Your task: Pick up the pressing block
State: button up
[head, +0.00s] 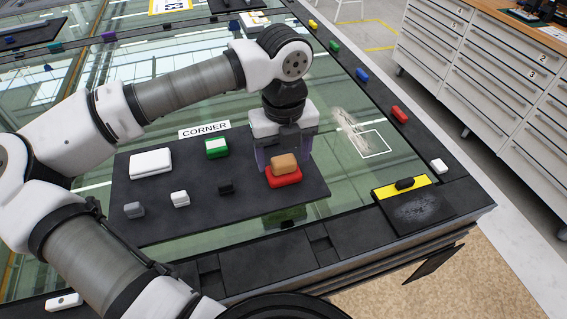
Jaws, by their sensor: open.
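A red block with a tan top (284,178) sits on the dark mat (215,222) on the glass-topped table; nothing marks it as the pressing block, but it is the block nearest my gripper. My gripper (285,155) points down just above and behind it, open, with its purple fingers apart to the left and right of the tan top. The fingers do not visibly touch the block. I cannot tell how far down beside it they reach. A green and white block (217,148) and a white block (150,163) lie farther left on the mat.
Small grey (134,210), white (180,199) and black (226,187) pieces lie along the mat's front. A "CORNER" label (204,130) stands behind. A yellow strip with a black piece (404,185) is at right. Several coloured pieces line the table's right edge.

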aim_at(284, 159)
jog(key=shift+f, duration=0.9)
jog(key=shift+c, duration=0.3)
jog(key=c, duration=1.1)
jog(key=shift+r, duration=0.1)
notch_tip(284, 159, up, 20)
jog(key=b, duration=0.3)
